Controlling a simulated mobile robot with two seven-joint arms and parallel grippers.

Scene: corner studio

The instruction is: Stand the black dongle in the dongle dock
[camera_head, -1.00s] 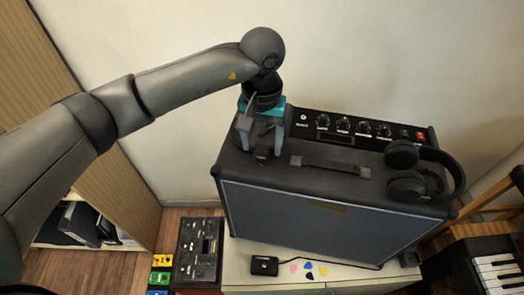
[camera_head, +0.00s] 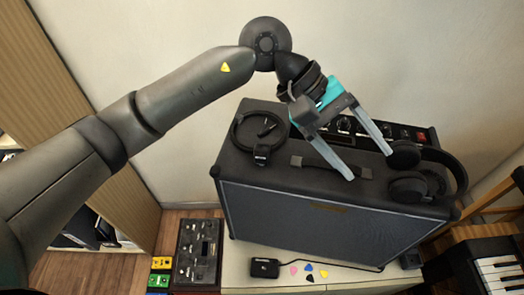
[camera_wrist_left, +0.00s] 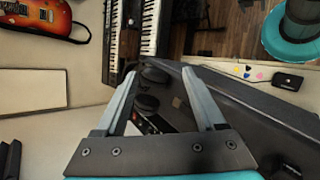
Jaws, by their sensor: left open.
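A small black upright piece (camera_head: 262,153) stands at the front of a black cable loop (camera_head: 236,132) on top of the amplifier, toward its left end. It looks like the dongle in its dock, but both are black and I cannot separate them clearly. A short dark piece (camera_head: 268,128) shows inside the loop. My left gripper (camera_head: 368,165) is open and empty, to the right of the loop, above the amplifier's handle and near the headphones. Its spread fingers (camera_wrist_left: 160,73) also show in the left wrist view with nothing between them. My right gripper is out of view.
The black amplifier (camera_head: 320,205) has a knob panel at the back and black headphones (camera_head: 412,185) on its right end. A small black box (camera_head: 264,268) and several coloured picks lie on the pale surface in front. A keyboard (camera_head: 495,272) stands at the lower right.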

